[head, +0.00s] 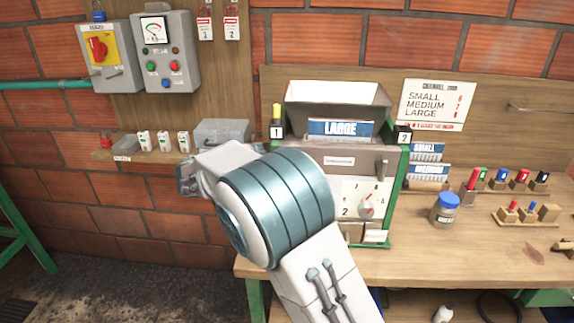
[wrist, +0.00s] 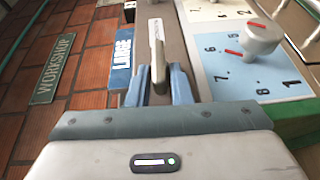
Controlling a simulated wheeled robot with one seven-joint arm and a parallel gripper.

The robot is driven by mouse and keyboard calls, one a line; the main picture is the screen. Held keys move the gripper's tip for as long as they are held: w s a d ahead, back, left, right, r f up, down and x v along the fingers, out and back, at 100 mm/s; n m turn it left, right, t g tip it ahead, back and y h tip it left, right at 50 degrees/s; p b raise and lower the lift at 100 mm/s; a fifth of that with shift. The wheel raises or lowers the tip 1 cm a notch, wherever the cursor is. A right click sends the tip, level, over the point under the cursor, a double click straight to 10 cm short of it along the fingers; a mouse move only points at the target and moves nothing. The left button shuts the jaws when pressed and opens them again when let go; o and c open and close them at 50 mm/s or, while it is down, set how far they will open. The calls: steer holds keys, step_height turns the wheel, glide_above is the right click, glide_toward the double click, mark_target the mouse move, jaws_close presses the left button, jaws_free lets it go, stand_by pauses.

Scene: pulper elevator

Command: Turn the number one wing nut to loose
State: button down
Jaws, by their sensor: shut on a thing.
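In the head view my own arm covers the gripper and this wing nut. The machine (head: 341,162) stands on the bench, with the number 1 tag (head: 277,132) at its upper left and the number 2 tag (head: 403,135) at its upper right. A dark handle-like piece (head: 382,168) sits below the number 2 tag.
A blue-lidded jar (head: 446,208) and small racks (head: 523,180) stand on the bench at right. A grey box (head: 222,132) is at left.

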stand_by(0.4)
steer(key=c, duration=1.3)
jaws_free()
steer(key=b+v, duration=0.1)
steer(key=v, duration=1.3)
steer(key=shift+f+b, duration=0.3)
steer(key=shift+b, duration=0.1)
steer(key=shift+w, duration=0.1)
steer(key=shift+a, duration=0.1)
